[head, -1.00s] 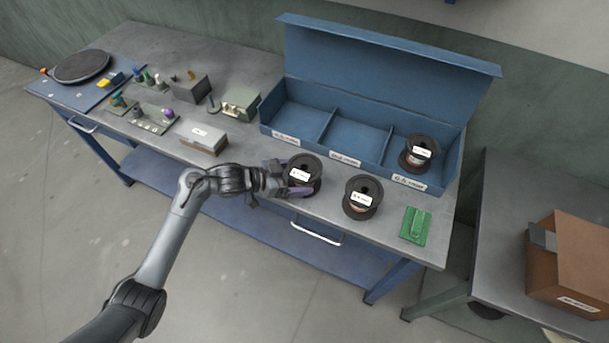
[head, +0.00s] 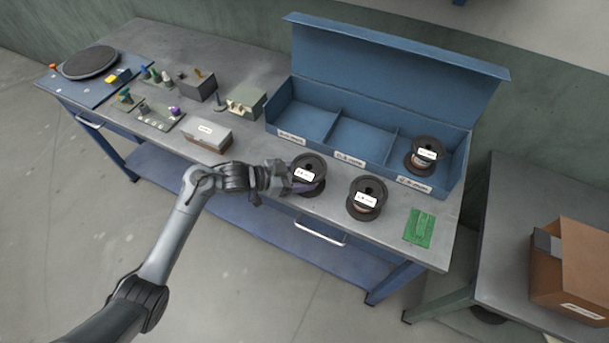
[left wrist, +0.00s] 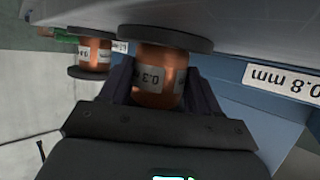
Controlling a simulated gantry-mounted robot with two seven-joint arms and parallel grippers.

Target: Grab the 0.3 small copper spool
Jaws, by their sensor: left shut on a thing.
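The 0.3 small copper spool (head: 308,170) has black flanges, a copper winding and a white label. It stands upright near the front edge of the workbench. My left gripper (head: 291,181) reaches it from the left and is shut on it. In the left wrist view, which is upside down, the spool's copper core (left wrist: 158,80) with its 0.3 label sits between the two fingers of my left gripper (left wrist: 160,92). I cannot tell any gap between spool and bench. My right gripper is not in view.
A second spool (head: 367,198) stands just right of the held one, and also shows in the left wrist view (left wrist: 92,54). An open blue box (head: 340,160) with three compartments stands behind, a third spool (head: 425,155) in its right one. A green piece (head: 419,228) lies at right.

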